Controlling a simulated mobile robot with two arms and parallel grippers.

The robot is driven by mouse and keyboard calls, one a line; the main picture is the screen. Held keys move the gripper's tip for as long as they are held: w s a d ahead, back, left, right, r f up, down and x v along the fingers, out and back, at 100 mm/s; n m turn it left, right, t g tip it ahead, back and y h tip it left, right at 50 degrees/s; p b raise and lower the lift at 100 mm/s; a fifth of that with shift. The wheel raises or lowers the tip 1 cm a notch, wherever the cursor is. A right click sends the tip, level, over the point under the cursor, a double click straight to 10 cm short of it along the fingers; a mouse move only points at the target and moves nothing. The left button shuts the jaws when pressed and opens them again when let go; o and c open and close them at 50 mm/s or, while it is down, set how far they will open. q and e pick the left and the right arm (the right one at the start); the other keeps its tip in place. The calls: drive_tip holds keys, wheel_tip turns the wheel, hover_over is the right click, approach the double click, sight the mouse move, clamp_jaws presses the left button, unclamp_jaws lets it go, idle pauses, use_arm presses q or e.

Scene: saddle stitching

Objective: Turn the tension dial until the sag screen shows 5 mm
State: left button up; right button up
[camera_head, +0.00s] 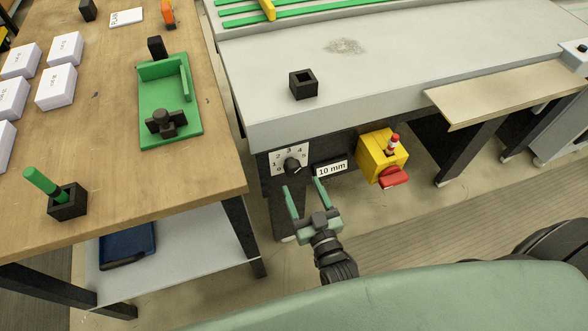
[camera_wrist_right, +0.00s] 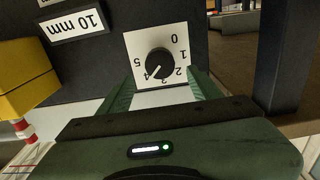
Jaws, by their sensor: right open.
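The tension dial (camera_head: 292,166) is a black round knob on a white plate numbered 0 to 5, on the dark front below the machine's table. In the right wrist view the dial (camera_wrist_right: 160,63) has a pale pointer mark towards about 4. The sag screen (camera_head: 332,169) beside it reads 10 mm; it also shows in the wrist view (camera_wrist_right: 76,23). My right gripper (camera_head: 302,184) is open and empty, its green fingers pointing at the dial. In the wrist view the dial sits beyond and between the fingertips; I cannot tell whether they touch it. My left gripper is out of view.
A yellow box (camera_head: 378,156) with a red switch handle (camera_head: 394,177) and a red-and-white post stands right of the screen. A wooden workbench (camera_head: 110,190) is at left, holding a green fixture (camera_head: 170,125). A dark leg (camera_wrist_right: 285,60) stands beside the dial in the wrist view.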

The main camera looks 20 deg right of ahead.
sight(295, 172)
drive_tip(key=w, duration=0.6)
drive_tip(key=shift+w+a+f, duration=0.1)
drive_tip(key=shift+w+a, duration=0.05)
drive_tip(key=shift+w, duration=0.25)
drive_tip(key=c, duration=1.4)
